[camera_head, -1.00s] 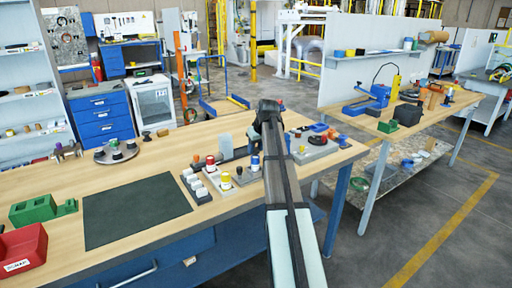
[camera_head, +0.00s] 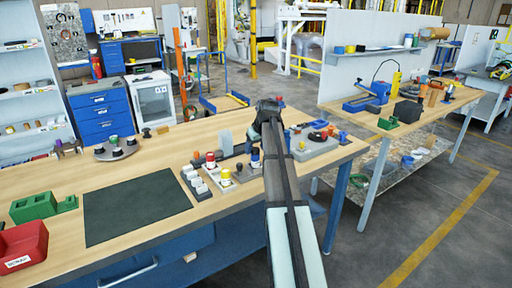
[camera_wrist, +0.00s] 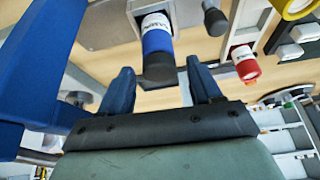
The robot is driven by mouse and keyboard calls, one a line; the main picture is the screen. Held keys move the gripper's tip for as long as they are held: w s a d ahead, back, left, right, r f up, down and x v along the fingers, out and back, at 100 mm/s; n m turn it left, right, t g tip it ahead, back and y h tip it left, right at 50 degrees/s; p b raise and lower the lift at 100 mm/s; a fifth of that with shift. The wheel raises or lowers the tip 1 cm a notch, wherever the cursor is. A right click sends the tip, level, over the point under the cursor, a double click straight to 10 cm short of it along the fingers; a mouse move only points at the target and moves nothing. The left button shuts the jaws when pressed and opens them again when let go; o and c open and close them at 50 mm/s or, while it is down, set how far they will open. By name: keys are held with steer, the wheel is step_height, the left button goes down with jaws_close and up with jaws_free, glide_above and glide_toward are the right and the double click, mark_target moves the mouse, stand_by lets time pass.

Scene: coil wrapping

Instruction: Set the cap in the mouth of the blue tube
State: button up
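The blue tube (camera_wrist: 157,36), with a white label band, stands in a pale holder and shows upside down in the wrist view. In the head view it (camera_head: 255,161) stands just left of my arm. A dark grey cylinder, which looks like the cap (camera_wrist: 160,70), sits at the tube's mouth, in line with it. I cannot tell how deep it sits. My gripper (camera_wrist: 161,75) has its two fingers spread, one on each side of the dark cap, with gaps visible between. In the head view my arm hides the fingertips.
A red tube (camera_wrist: 244,66) and a yellow one (camera_wrist: 297,8) stand close by. A grey block of fittings (camera_head: 317,147) lies right of my arm. A dark mat (camera_head: 135,207) lies clear at left, beside a red bin (camera_head: 22,246) and green block (camera_head: 35,206).

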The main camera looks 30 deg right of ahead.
steer(key=shift+o, duration=0.2)
steer(key=shift+r, duration=0.1)
steer(key=v, duration=1.3)
steer(key=shift+s+r, duration=0.2)
steer(key=shift+r, duration=0.1)
